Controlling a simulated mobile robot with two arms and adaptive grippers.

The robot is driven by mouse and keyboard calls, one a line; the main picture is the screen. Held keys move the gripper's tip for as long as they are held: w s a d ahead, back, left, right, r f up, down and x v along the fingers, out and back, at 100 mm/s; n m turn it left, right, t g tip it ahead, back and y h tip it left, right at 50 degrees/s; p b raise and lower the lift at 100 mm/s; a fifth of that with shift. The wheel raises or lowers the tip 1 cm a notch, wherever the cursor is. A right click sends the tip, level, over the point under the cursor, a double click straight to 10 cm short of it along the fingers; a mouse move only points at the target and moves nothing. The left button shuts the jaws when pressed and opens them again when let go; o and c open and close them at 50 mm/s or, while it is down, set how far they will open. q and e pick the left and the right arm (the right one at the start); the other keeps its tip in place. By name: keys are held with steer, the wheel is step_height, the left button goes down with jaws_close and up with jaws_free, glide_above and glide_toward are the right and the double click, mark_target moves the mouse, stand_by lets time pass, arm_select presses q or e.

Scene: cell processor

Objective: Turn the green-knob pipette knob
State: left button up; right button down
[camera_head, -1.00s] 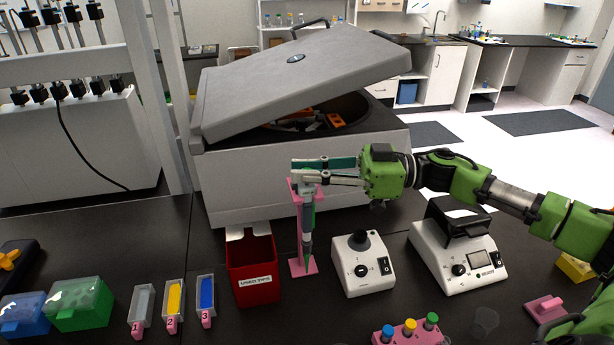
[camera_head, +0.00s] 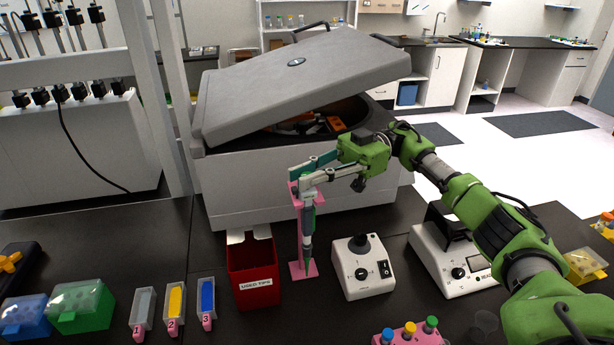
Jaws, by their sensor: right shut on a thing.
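The green-knob pipette (camera_head: 308,222) hangs upright in a pink stand (camera_head: 297,268), tip down, in the middle of the bench. My right gripper (camera_head: 303,179) comes in from the right and is shut on the top of the pipette, at its knob. The fingers largely hide the knob, so its turn cannot be read. My left gripper is not in view.
A red used-tips box (camera_head: 253,272) stands close left of the stand, and a white vortex mixer (camera_head: 362,268) close right. A large grey centrifuge (camera_head: 270,185) with a half-raised lid is just behind. Tip boxes and numbered troughs stand at the left.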

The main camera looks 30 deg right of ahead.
steer(key=shift+n+g, duration=0.3)
steer(key=shift+g, duration=0.2)
steer(key=c, duration=1.9)
jaws_free()
steer(key=shift+r, duration=0.1)
step_height(320, 180, up, 10)
steer(key=shift+f, duration=0.1)
